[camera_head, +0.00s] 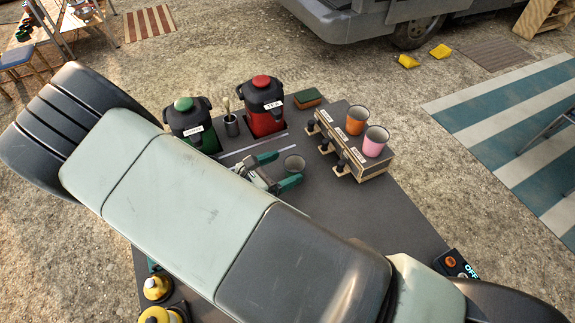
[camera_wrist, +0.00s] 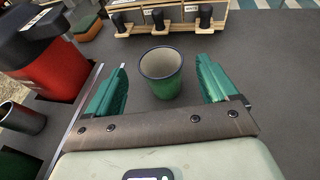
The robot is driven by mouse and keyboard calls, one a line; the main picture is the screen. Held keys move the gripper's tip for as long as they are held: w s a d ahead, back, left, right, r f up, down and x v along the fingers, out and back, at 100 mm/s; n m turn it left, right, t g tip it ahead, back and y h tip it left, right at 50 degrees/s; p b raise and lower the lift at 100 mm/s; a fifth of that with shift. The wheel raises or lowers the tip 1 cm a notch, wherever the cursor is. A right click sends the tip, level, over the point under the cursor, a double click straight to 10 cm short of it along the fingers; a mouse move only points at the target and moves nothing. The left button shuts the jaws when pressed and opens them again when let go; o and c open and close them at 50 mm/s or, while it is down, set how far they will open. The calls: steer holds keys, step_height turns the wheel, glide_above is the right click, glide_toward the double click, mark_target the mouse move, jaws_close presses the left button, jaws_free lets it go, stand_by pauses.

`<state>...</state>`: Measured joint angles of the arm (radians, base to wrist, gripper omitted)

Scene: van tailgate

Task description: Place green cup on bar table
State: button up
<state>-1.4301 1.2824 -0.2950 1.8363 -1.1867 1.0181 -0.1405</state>
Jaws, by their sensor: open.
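A green cup (camera_wrist: 161,84) with a dark rim and pale inside stands upright on the dark counter (camera_head: 345,208). In the head view its round mouth (camera_head: 294,163) shows between my green fingers. My gripper (camera_head: 289,168) is open; in the wrist view its fingers (camera_wrist: 161,68) stand to either side of the cup, with a gap on both sides. A wooden table (camera_head: 42,24) with a few small items stands on the ground at the far upper left; I cannot tell if it is the bar table.
Green (camera_head: 190,125) and red (camera_head: 263,107) dispensers and a metal utensil holder (camera_head: 231,125) stand behind my gripper. A blue stool (camera_head: 16,57) is by the wooden table.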

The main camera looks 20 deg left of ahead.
steer(key=v, duration=0.9)
steer(key=shift+s, duration=0.15)
steer(key=shift+r, duration=0.2)
steer(key=w+d+r+m+g+y, duration=0.1)
steer(key=w+d+r+m+g, duration=0.3)
steer(key=d+r+m, duration=0.6)
steer(key=w+d+r+m+g+y, duration=0.1)
steer(key=w+d+r+m+g, duration=0.1)
steer(key=d+r+m+g, duration=0.8)
steer(key=s+d+r+m+t+y, duration=0.2)
steer(key=s+d+r+m+t, duration=0.1)
steer(key=r, duration=0.5)
steer(key=s+d+r+m+t+y, duration=0.3)
steer(key=s+d+r+m, duration=0.3)
steer(key=s+d+r, duration=0.2)
steer(key=shift+d+r+t+y, duration=0.3)
steer(key=shift+d+t, duration=0.2)
steer(key=shift+d, duration=0.1)
